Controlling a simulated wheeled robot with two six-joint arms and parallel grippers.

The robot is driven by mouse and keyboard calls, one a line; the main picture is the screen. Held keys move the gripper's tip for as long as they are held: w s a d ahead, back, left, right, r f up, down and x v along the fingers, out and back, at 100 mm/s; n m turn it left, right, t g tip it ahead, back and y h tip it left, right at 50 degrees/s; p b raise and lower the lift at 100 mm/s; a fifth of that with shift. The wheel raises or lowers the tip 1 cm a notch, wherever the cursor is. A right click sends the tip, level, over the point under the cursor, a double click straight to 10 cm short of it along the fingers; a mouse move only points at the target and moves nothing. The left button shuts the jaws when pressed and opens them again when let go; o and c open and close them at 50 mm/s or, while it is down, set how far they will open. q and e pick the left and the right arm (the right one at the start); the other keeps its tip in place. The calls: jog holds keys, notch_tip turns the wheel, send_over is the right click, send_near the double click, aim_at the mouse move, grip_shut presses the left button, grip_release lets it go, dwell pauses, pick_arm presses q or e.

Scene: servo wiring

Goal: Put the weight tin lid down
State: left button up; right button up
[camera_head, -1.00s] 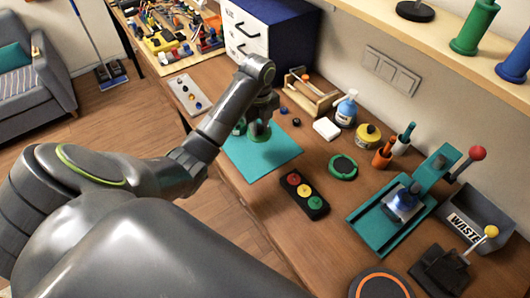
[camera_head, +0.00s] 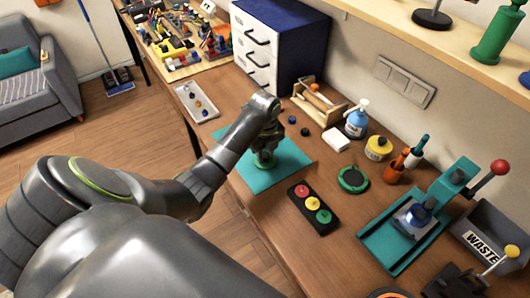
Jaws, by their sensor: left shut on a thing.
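My left gripper (camera_head: 266,148) is over the teal mat (camera_head: 285,168), pointing down. It is shut on a green round piece, which looks like the weight tin lid (camera_head: 264,161), low at the mat. My gripper partly hides it, and I cannot tell whether it touches the mat. A green round thing with a dark middle (camera_head: 353,180) lies on the table right of the mat; I cannot tell if it is the tin. My right gripper is not in view.
A black block with red, yellow and green round pieces (camera_head: 313,208) lies in front of the mat. A white block (camera_head: 336,139), a blue bottle (camera_head: 356,120) and a yellow tin (camera_head: 378,148) stand behind. A teal press (camera_head: 410,225) is at the right.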

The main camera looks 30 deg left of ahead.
aim_at(265, 154)
pick_arm(q)
jog(key=shift+f, duration=0.15)
jog(key=o, duration=1)
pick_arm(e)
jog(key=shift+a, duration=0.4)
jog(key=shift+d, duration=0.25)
pick_arm(q)
jog(key=shift+r, duration=0.4)
notch_tip(265, 154, up, 5)
jog(key=shift+r+b, duration=0.1)
jog(key=shift+b, duration=0.25)
jog(key=shift+r+p, duration=3.2)
jog(key=shift+p, duration=0.05)
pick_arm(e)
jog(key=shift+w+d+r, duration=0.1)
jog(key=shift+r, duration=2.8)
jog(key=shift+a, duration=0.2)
